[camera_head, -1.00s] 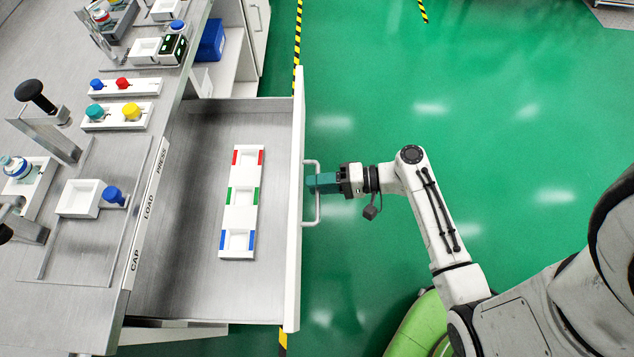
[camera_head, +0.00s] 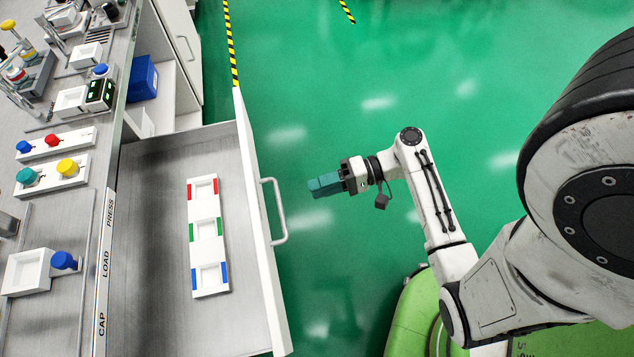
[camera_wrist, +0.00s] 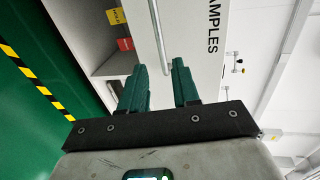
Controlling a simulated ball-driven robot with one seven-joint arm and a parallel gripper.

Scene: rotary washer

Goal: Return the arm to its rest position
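My gripper (camera_head: 322,186) hangs over the green floor to the right of the open drawer's handle (camera_head: 284,212), apart from it. In the wrist view its two teal fingers (camera_wrist: 160,80) stand apart with nothing between them. The handle also shows beyond the fingers in the wrist view (camera_wrist: 158,35). My arm is stretched out from the right, bent at the elbow.
The drawer (camera_head: 150,270) is pulled out and holds a white tray (camera_head: 207,256) with red, green and blue marks. The workbench (camera_head: 75,220) with fixtures and coloured caps is at left. Open green floor lies behind and around my gripper.

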